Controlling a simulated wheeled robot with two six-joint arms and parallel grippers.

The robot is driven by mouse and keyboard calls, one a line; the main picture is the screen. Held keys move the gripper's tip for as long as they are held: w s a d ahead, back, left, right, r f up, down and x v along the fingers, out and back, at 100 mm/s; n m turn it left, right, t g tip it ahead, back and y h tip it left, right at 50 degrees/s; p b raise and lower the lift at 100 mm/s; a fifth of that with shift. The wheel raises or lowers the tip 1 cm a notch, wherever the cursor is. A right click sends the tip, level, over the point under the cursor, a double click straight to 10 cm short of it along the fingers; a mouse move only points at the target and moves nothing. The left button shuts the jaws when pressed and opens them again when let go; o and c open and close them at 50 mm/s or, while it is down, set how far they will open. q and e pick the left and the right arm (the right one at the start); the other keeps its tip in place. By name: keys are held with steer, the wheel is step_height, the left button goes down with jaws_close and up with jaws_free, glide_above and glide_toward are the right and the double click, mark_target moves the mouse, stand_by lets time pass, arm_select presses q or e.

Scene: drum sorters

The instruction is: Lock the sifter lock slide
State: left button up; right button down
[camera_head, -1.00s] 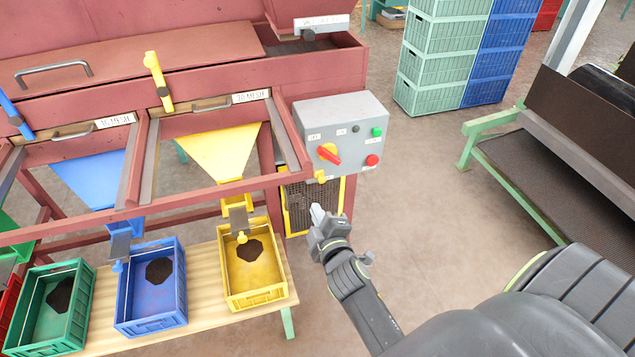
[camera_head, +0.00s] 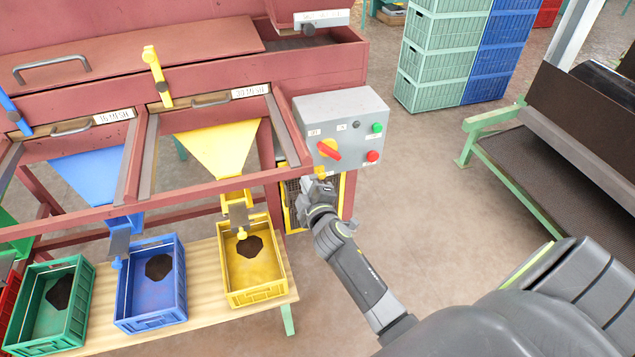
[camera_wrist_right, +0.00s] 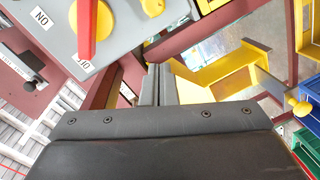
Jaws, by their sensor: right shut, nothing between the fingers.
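The red sifter frame (camera_head: 225,190) fills the left of the head view, with a grey control box (camera_head: 341,130) at its right end. A small yellow knob (camera_head: 320,172) sits at the box's lower edge; it also shows in the wrist view (camera_wrist_right: 152,7). I cannot tell for sure whether it is the lock slide. My right gripper (camera_head: 318,184) is just below this knob, shut and empty. Its fingers (camera_wrist_right: 158,85) point toward the frame below the box, apart from the knob in the wrist view. The gripper partly hides the frame behind it. My left gripper is not in view.
The box carries a red rotary switch (camera_head: 328,148) and green and red buttons. Left of my gripper is the yellow outlet (camera_head: 235,198) above a yellow bin (camera_head: 283,291). Crate stacks (camera_head: 440,60) stand behind. The floor to the right is open up to a green-framed conveyor (camera_head: 500,160).

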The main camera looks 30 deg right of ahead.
mark_target(320, 173)
steer(key=shift+w+d+f, duration=0.2)
steer(key=shift+d+f, duration=0.1)
steer(key=shift+d, duration=0.35)
steer(key=shift+w+d+f, duration=0.2)
steer(key=shift+d+f, duration=0.15)
steer(key=shift+d, duration=0.3)
steer(key=shift+w+d+f, duration=0.2)
steer(key=shift+d+f, duration=0.1)
steer(key=shift+d, duration=0.35)
steer(key=d, duration=0.2)
steer(key=s+d+b, duration=0.1)
steer(key=d, duration=0.1)
steer(key=shift+s+d, duration=0.1)
steer(key=shift+d, duration=0.3)
